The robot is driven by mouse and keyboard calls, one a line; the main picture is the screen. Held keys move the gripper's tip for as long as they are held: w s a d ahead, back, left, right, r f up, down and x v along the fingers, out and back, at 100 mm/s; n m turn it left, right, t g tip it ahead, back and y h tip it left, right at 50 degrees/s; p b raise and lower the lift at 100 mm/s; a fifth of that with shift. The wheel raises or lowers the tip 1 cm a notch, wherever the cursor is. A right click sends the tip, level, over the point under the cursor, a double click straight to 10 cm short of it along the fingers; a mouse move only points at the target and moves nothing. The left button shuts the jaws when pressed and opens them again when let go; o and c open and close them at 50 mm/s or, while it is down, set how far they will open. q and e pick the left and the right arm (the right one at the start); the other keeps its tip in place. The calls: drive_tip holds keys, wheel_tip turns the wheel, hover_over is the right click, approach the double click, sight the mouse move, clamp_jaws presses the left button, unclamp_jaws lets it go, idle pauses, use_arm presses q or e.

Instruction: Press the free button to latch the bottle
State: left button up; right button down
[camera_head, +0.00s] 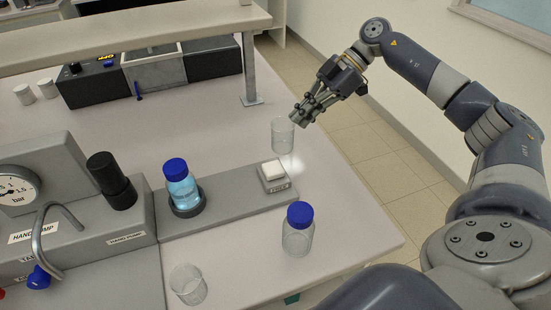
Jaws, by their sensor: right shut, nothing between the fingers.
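A bottle of light blue liquid with a blue cap (178,182) stands upright in a dark round holder (187,205) on the grey rig base (230,204). A white square button (274,169) on a small grey block sits at the right end of the same base. My right gripper (306,114) is shut and empty. It is above and behind the button, to its right in the picture, close to a clear glass beaker, and does not touch the button. My left gripper is not in view.
A clear beaker (282,136) stands behind the button. An empty blue-capped bottle (298,232) stands in front of it. Another beaker (188,284) is at the front edge. The hand pump (95,235) with gauge fills the left. A shelf post (249,60) rises behind.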

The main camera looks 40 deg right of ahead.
drive_tip(key=p, duration=0.3)
hover_over(275, 166)
wheel_tip(275, 166, down, 7)
drive_tip(key=shift+a, duration=0.1)
wheel_tip(275, 166, down, 3)
drive_tip(key=shift+r+p, duration=0.2)
drive_tip(key=shift+p, duration=0.15)
drive_tip(key=shift+f, duration=0.75)
drive_tip(key=shift+f, duration=0.1)
